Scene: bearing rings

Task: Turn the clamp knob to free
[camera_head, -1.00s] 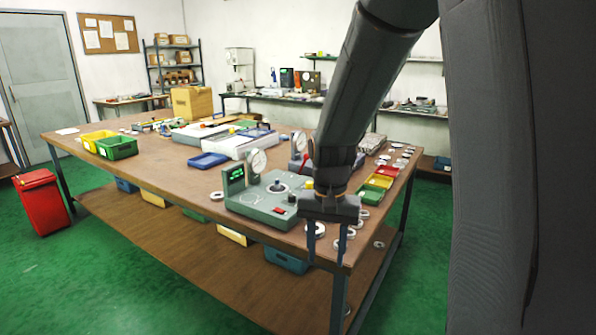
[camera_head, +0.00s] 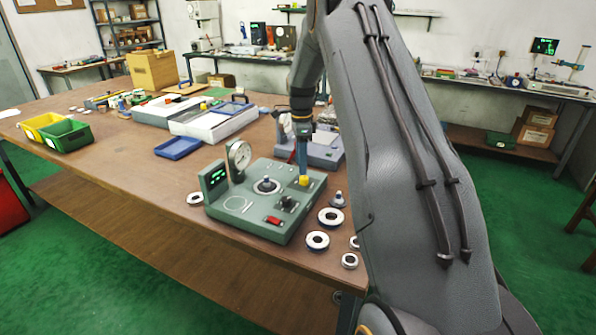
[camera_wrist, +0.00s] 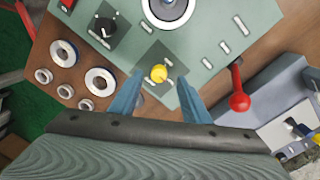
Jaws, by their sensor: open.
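The green-grey gauge fixture (camera_head: 245,220) sits near the table's front corner. On its top are a black knob with a pale pointer mark (camera_head: 287,203) and a yellow round knob (camera_head: 304,181). I cannot read which one is the clamp knob. In the wrist view, the black knob (camera_wrist: 103,25) is at upper left, and the yellow knob (camera_wrist: 159,73) lies between my blue fingertips. My gripper (camera_wrist: 159,84) is open, pointing down over the yellow knob, with a finger on each side. Whether it touches is unclear. In the head view my gripper (camera_head: 303,160) is partly hidden by my arm.
A red-ended lever (camera_wrist: 238,98) stands right of my fingers. A dial gauge (camera_head: 239,158) and a centre post (camera_head: 266,185) rise from the fixture. Several bearing rings (camera_head: 317,240) lie beside it. A second grey fixture (camera_head: 322,150) stands behind. A blue tray (camera_head: 178,148) lies left.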

